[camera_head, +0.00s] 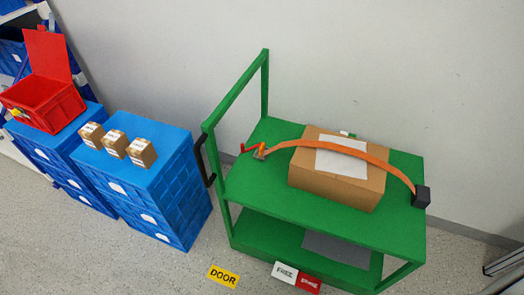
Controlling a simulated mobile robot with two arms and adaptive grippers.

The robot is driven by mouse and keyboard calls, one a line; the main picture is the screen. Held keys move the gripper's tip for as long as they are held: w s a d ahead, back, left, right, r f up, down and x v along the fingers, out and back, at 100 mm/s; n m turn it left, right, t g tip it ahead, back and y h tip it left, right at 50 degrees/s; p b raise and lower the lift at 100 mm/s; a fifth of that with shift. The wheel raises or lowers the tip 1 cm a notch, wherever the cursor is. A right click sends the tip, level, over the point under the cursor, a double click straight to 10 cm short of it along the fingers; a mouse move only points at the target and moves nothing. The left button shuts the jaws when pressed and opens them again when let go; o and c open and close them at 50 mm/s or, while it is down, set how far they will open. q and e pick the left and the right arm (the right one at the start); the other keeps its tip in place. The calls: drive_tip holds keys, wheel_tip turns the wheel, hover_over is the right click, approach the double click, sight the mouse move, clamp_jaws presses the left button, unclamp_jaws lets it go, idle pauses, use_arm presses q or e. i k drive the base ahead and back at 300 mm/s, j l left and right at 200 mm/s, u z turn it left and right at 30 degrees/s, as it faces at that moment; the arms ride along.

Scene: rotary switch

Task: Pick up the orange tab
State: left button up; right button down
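An orange tab (262,149) shows at the left end of an orange strap (335,146), on the top of a green cart (240,187). A small red lever-like part (247,149) and a grey fitting (258,156) are beside the tab. The strap arches over a brown cardboard box (310,180) and ends at a black block (421,197) at the cart's right edge. The tab is small, so its exact shape and attachment are unclear. Neither of my grippers is in view.
Blue crates (165,200) stand left of the cart, with several small boxes (115,143) on top. An open red bin (50,100) is farther left. The cart's upright green handle frame (237,92) rises near the tab. A wall is behind; floor signs (223,276) lie in front.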

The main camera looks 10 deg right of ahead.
sight(262, 150)
drive_tip(key=k+j, duration=0.15)
drive_tip(key=j, duration=0.2)
drive_tip(key=k+j, duration=0.15)
drive_tip(key=j, duration=0.2)
drive_tip(key=k+j, duration=0.1)
drive_tip(key=j, duration=0.25)
drive_tip(key=k+j, duration=0.15)
drive_tip(key=j, duration=0.2)
